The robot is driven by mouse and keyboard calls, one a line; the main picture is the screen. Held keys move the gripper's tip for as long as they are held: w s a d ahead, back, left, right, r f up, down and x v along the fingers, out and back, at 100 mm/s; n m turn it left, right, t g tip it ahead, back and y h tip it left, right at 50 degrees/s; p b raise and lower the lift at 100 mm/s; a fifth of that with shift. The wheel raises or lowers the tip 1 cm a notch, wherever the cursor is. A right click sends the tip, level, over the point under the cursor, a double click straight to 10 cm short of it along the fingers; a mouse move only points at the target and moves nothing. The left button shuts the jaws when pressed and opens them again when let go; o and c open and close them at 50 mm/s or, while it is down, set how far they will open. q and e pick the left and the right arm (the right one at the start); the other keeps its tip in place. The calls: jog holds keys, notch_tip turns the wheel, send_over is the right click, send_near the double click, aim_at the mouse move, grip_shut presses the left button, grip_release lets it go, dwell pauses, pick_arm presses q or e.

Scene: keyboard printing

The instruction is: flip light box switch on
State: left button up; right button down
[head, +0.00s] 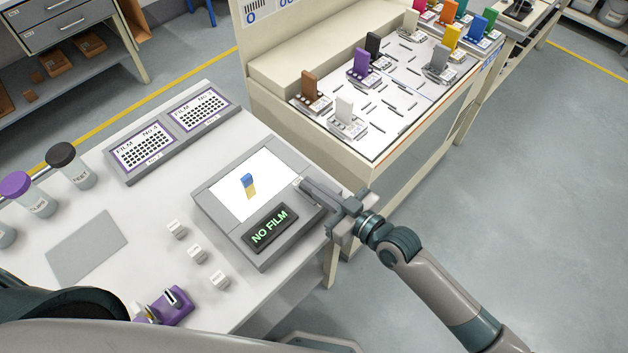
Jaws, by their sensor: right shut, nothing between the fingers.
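The light box (211,212) is a grey box on the white table, with a bright white screen (228,203) that looks lit. A dark display (269,228) at its front right corner reads "NO FILM" in green. A small blue and yellow piece (248,186) is on the screen. My right gripper (303,185) is shut and empty, its fingertips at the right edge of the light box, close to the screen's corner. The switch cannot be made out clearly; the fingertips may cover it. My left gripper is not in view.
Several small white blocks (196,252) and a purple device (172,304) lie left of the light box. Film trays (146,149) and capped jars (71,165) stand farther left. A bench with coloured pieces (361,66) is behind. A flat grey plate (87,246) lies on the table.

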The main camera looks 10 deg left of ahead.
jog(key=shift+b, duration=0.45)
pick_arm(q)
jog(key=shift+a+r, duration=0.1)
pick_arm(e)
jog(key=shift+w+a+r+p, duration=0.1)
jog(key=shift+w+r+p, duration=0.05)
jog(key=shift+r+p, duration=0.75)
jog(key=r+p, duration=0.2)
jog(key=shift+a+r, duration=0.2)
jog(key=shift+r, duration=0.2)
jog(key=shift+s+d+f+b, duration=0.15)
jog(key=shift+s+d+b, duration=0.3)
jog(key=shift+d+b, duration=0.15)
pick_arm(q)
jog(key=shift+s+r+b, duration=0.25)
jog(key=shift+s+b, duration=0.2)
jog(key=shift+b, duration=0.55)
pick_arm(e)
jog(key=s+d+r, duration=0.3)
jog(key=s+d, duration=0.1)
jog(key=d, duration=0.2)
jog(key=shift+d+r, duration=0.2)
jog(key=shift+r, duration=0.15)
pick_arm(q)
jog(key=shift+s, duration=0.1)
